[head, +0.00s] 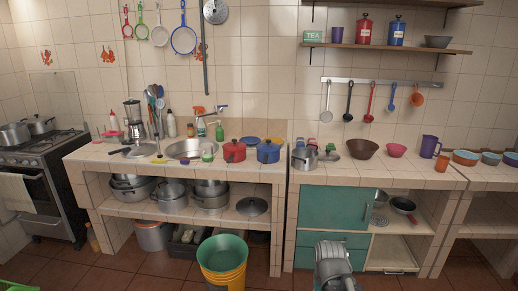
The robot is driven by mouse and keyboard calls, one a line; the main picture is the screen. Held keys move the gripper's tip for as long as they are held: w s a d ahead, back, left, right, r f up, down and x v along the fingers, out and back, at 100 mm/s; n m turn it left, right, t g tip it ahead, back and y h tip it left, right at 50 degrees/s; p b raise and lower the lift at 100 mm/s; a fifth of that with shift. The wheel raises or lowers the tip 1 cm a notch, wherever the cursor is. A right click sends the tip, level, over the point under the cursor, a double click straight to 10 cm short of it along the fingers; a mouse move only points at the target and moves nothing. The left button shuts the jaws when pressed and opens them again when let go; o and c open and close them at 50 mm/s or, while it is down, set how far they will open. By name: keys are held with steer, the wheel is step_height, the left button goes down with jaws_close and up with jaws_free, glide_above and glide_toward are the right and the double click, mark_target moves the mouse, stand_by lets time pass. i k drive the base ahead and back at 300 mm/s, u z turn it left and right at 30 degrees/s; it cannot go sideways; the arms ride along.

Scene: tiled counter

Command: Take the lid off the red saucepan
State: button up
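The red saucepan (235,156) stands upright on the tiled counter, right of the sink. A red lid (233,144) with a small knob appears to sit on top of it. A blue pot (268,154) stands close to its right, with a small gap or contact that I cannot make out. A grey part of my own arm shows at the bottom, right of centre, well below and in front of the counter. My gripper's fingers are not visible, and nothing of mine is near the saucepan.
The sink (190,149) and small items lie left of the saucepan. A steel pot (304,159), a brown bowl (362,149) and a pink bowl (397,150) stand to the right. A green and yellow bucket (223,276) stands on the floor before the counter.

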mark_target(234, 147)
steer(key=i, duration=1.35)
steer(key=u, duration=2.4)
steer(key=i, duration=0.45)
steer(key=u, duration=0.05)
